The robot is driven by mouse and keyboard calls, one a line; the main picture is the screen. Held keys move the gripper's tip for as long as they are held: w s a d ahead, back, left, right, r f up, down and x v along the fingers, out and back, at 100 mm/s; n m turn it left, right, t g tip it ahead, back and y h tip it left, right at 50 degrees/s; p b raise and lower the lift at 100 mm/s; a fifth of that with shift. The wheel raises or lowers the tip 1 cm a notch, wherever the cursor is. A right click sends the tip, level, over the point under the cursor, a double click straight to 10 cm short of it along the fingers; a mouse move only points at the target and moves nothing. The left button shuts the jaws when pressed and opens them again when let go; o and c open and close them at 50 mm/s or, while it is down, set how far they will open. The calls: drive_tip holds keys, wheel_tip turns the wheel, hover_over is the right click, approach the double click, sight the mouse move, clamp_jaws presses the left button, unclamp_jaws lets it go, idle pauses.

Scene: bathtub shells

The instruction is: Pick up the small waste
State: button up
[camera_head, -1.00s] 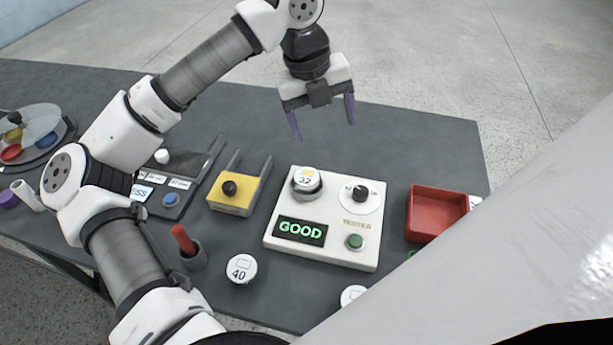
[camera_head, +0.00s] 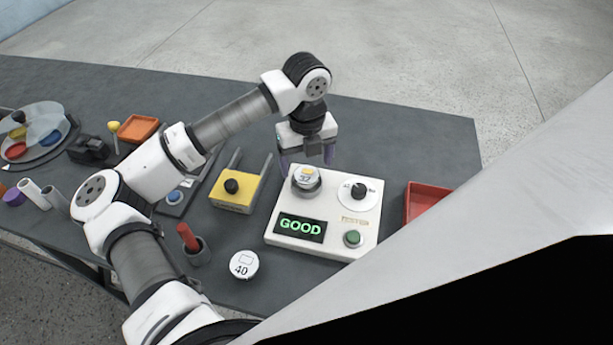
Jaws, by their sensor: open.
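No thing here is plainly marked as the small waste, and I cannot tell which one it is. A round piece labelled 32 (camera_head: 306,178) sits on the upper left of the white tester box (camera_head: 340,238), whose display reads GOOD. Another round piece, labelled 40 (camera_head: 243,265), lies on the dark table in front of the tester. My gripper (camera_head: 308,168) is open and points down, just behind piece 32. Its purple fingers are spread, and their tips are partly hidden behind the tester and the piece. I cannot tell whether they touch anything.
A yellow fixture (camera_head: 234,192) with two prongs stands left of the tester, near a red-handled tool in a holder (camera_head: 190,240). A red tray (camera_head: 423,200) stands right, partly hidden by a large pale surface in front. An orange tray (camera_head: 138,128) lies at the back left.

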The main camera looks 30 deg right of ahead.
drive_tip(key=shift+f+p, duration=0.5)
drive_tip(key=shift+f, duration=1.3)
drive_tip(key=c, duration=1.2)
drive_tip(key=shift+r, duration=0.15)
wheel_tip(320, 180, up, 20)
drive_tip(key=b, duration=0.4)
